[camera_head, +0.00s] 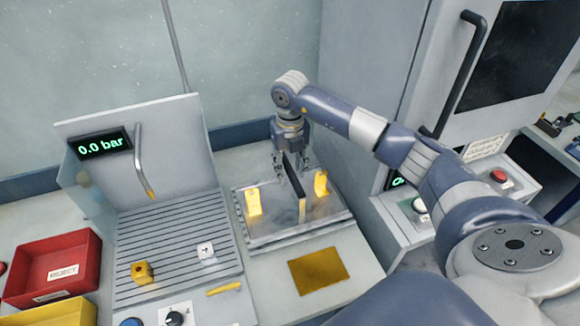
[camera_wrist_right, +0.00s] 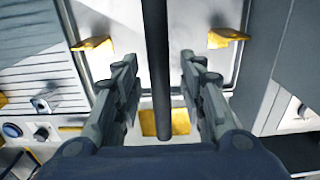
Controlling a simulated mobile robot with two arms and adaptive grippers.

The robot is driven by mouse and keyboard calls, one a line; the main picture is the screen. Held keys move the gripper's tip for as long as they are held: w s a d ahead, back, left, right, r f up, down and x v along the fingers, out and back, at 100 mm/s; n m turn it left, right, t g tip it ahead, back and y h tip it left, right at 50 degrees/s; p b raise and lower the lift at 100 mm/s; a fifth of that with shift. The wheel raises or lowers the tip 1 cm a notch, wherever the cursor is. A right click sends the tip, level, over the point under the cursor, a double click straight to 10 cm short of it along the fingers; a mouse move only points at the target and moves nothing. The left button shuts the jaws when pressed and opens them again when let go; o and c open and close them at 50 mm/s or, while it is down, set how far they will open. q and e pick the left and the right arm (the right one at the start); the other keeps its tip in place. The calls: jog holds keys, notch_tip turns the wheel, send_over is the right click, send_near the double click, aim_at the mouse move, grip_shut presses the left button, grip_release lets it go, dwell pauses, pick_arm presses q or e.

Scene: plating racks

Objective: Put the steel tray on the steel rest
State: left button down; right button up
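The steel tray (camera_head: 278,223) is a flat, shiny plate on the counter in the head view, and it also shows in the wrist view (camera_wrist_right: 205,72). Yellow upright pieces (camera_head: 253,202) (camera_head: 320,184) stand at its left and right. A dark bar (camera_head: 301,207) runs across its middle. My right gripper (camera_head: 292,172) is over the tray, fingers pointing down on either side of the bar. In the wrist view the bar (camera_wrist_right: 157,60) lies between the open fingers (camera_wrist_right: 159,68), with a gap on each side. I cannot tell a separate steel rest from the tray. My left gripper is not in view.
A grooved board (camera_head: 185,238) with a yellow block (camera_head: 141,272) and a pale block (camera_head: 206,252) is on the left, beside a red reject bin (camera_head: 62,262). A flat yellow plate (camera_head: 318,270) lies in front of the tray. A cabinet (camera_head: 375,60) stands at right.

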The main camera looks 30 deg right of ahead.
jog(key=shift+r, duration=0.2)
notch_tip(320, 180, up, 12)
jog(key=b, duration=0.4)
jog(key=shift+f, duration=0.15)
dwell(0.4)
